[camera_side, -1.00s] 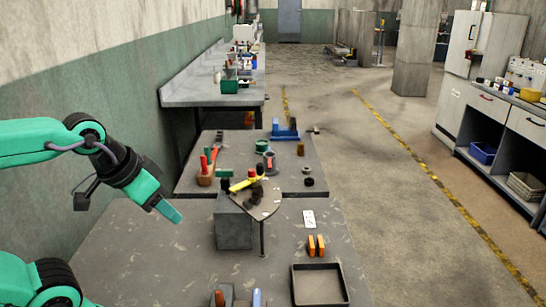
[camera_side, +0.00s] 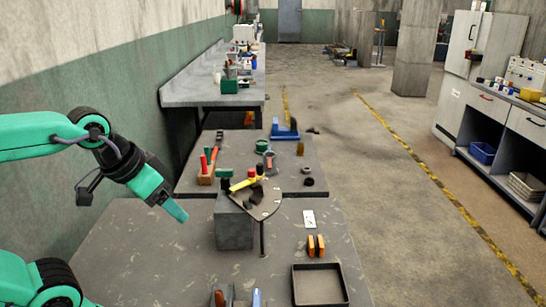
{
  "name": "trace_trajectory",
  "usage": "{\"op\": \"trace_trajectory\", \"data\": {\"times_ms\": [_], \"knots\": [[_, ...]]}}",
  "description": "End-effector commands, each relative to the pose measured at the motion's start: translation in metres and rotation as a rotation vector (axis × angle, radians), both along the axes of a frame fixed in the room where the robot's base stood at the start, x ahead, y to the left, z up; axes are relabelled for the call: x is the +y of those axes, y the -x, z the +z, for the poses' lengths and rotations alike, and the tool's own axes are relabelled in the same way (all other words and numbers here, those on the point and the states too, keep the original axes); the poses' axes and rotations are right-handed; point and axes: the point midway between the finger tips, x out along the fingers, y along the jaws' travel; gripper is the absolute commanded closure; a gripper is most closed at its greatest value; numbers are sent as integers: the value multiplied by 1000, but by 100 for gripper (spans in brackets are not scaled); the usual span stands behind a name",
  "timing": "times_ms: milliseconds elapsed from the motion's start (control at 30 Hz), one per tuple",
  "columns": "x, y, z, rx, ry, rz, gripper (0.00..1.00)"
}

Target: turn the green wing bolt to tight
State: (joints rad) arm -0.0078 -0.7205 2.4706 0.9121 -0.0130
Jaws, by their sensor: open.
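The green wing bolt (camera_side: 224,173) appears as a small green bar on a dark stub at the top of a grey block (camera_side: 234,229). The bar lies about level across the picture. How tight it is cannot be told. My gripper (camera_side: 177,210) is in the air to the left of the block, pointing down and to the right. Its tip is lower in the picture than the bolt and clearly apart from it. My gripper is open and holds nothing visible; the gap between its fingers is hard to make out from this side.
A yellow-handled tool (camera_side: 244,184) and a fan-shaped plate (camera_side: 266,207) sit right beside the bolt. Orange pieces (camera_side: 316,245), a white card (camera_side: 309,218) and an empty dark tray (camera_side: 318,302) lie to the right. The tabletop (camera_side: 160,255) left of the block is bare.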

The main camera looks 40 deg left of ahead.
Motion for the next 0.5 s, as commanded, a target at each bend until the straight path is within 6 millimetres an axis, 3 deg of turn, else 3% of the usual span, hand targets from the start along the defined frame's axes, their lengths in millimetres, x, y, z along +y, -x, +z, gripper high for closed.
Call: {"op": "trace_trajectory", "data": {"times_ms": [267,500], "knots": [[11,-33,21,65,28,97,31],[28,-75,38,143,63,217,31]]}}
